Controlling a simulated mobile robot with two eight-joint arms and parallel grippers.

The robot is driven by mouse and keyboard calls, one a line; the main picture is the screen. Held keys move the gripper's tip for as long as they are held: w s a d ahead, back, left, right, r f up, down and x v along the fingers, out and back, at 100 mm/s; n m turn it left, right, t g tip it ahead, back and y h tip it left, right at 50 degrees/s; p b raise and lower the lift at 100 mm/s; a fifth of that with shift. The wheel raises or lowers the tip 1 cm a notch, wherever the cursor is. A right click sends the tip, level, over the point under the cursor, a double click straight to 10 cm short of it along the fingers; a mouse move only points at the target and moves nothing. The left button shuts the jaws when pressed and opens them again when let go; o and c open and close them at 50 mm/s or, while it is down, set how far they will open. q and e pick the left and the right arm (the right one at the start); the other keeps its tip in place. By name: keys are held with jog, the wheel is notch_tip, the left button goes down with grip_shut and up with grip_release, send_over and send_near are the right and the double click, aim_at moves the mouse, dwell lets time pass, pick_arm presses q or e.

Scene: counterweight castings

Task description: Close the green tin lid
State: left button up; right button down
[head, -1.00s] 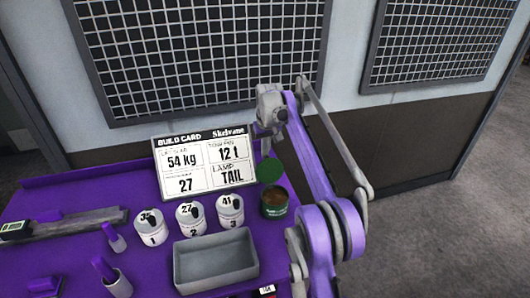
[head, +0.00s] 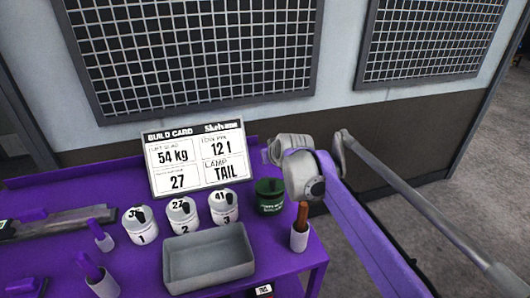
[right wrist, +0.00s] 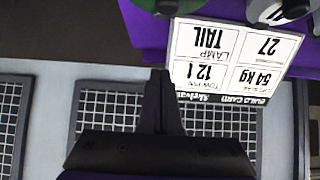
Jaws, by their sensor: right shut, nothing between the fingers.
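The green tin (head: 270,204) stands on the purple bench, right of the cup numbered 3. Its green lid (head: 269,186) lies down over the mouth and no contents show. I cannot tell whether it is pressed fully home. My right gripper (head: 268,154) is above and behind the tin, apart from it, partly hidden by its own wrist in the head view. In the right wrist view the fingers (right wrist: 160,82) are together with nothing between them, in front of the build card. My left gripper is in neither view.
The build card (head: 196,157) stands behind the several cups. A grey tray (head: 208,281) sits in front of them. A grey cup (head: 299,239) with a brown-handled tool stands near the bench's right edge. Mesh panels (head: 190,55) line the wall behind.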

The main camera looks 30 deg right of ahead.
aim_at(272, 181)
jog(key=shift+s+a+f, duration=0.15)
jog(key=shift+s+f, duration=0.15)
jog(key=shift+s, duration=0.4)
jog(key=shift+s+a+f, duration=0.15)
jog(key=shift+s+f, duration=0.15)
jog(key=shift+s, duration=0.35)
jog(key=shift+s+a+f+p, duration=0.15)
jog(key=shift+s+f+p, duration=0.2)
jog(key=shift+s+f, duration=0.25)
jog(key=shift+s, duration=0.1)
jog(key=shift+r, duration=0.15)
